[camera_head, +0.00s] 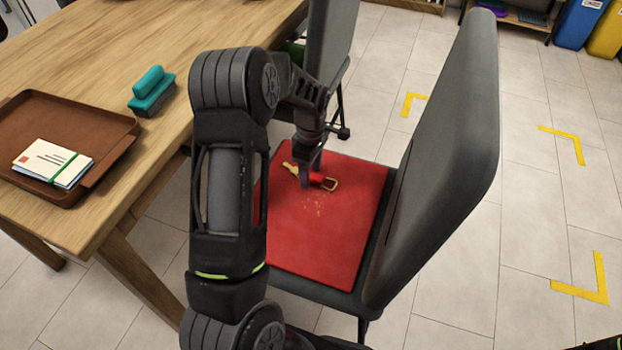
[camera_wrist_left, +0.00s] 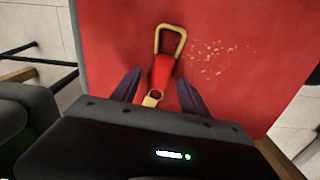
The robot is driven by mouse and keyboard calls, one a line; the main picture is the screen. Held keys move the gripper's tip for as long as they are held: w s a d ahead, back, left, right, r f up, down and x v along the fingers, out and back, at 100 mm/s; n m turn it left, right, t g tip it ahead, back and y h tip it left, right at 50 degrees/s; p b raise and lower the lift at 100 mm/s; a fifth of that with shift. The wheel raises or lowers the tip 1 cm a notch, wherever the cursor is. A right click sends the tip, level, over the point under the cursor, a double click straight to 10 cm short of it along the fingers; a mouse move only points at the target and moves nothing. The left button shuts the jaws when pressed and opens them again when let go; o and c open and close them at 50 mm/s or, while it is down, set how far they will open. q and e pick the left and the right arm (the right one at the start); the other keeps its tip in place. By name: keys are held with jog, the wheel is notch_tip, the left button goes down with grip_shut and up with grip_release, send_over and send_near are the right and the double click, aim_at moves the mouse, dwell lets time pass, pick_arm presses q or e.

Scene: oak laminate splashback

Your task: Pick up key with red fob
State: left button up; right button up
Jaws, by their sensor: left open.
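The key with the red fob (camera_head: 322,179) lies on the red seat pad of a grey chair. The brass key part shows left of the fingers in the head view.
The chair's tall grey backrest (camera_head: 447,150) rises right of the seat pad (camera_head: 330,245), which has crumbs on it. A wooden table (camera_head: 120,60) at left holds a brown tray (camera_head: 60,115) with envelopes (camera_head: 52,163) and a teal brush (camera_head: 152,90). Another chair (camera_head: 333,40) stands behind.

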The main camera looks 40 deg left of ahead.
dwell(0.6)
pick_arm(q)
grip_shut()
dwell(0.4)
